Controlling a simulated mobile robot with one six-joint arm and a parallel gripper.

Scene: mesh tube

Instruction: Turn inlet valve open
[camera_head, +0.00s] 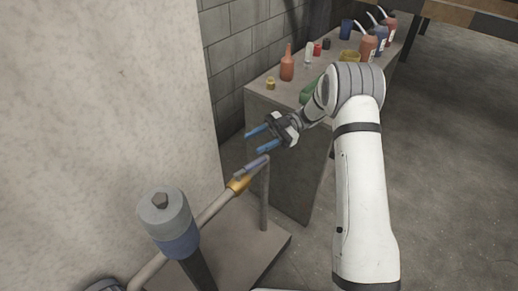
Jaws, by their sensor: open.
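The inlet valve appears to be the brass fitting (238,184) on a pale pipe (213,208) at the lower middle. A blue-grey lever handle (252,166) extends from it up and to the right, roughly in line with the pipe. My gripper (257,141) is open, with two blue fingers pointing left. It is empty and appears above and just beyond the lever's far end. I see a gap between the fingers and the lever in the picture, but the exact depth between them is hard to tell.
A grey cylinder with a blue band (178,240) stands at the lower left. A pale wall (110,110) fills the left side. Behind my gripper, a workbench (262,98) carries several bottles and jars. Open floor (450,180) lies to the right.

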